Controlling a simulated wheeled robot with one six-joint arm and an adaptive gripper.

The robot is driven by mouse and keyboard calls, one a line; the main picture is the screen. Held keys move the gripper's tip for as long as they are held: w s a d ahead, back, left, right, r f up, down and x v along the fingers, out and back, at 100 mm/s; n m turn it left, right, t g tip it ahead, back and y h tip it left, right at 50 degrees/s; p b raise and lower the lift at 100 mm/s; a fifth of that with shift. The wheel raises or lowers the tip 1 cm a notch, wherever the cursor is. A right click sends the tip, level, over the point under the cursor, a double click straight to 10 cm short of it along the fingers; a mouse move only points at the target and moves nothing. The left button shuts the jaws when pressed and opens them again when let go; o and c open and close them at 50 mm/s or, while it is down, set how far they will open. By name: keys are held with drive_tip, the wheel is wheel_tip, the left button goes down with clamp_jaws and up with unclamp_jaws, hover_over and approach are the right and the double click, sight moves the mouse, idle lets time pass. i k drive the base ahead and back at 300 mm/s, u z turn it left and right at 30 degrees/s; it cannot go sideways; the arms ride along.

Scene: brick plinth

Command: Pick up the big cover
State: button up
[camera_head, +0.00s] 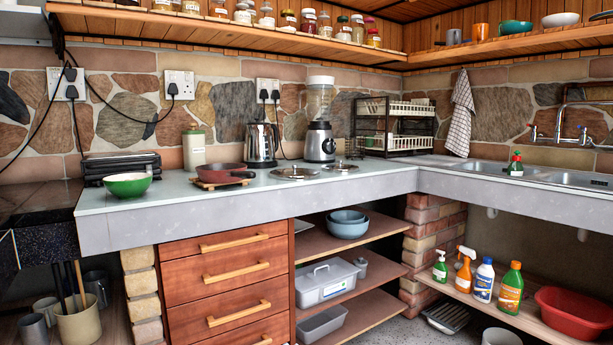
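Two round, shiny metal covers with small knobs lie flat on the pale counter (385,178). The bigger-looking cover (296,174) is the left one, near the counter's front edge. The smaller-looking cover (340,167) lies just to its right and slightly farther back. Both are unobstructed from above. My gripper is not in this view.
A red pan (222,173) stands left of the covers. A kettle (261,144) and a blender (320,130) stand close behind them. A green bowl (127,185) is farther left; a dish rack (395,130) stands right. Counter space right of the covers is clear.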

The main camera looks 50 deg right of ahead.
sight(294, 174)
drive_tip(key=z, duration=1.05)
drive_tip(key=i, duration=0.5)
drive_tip(key=z, duration=0.45)
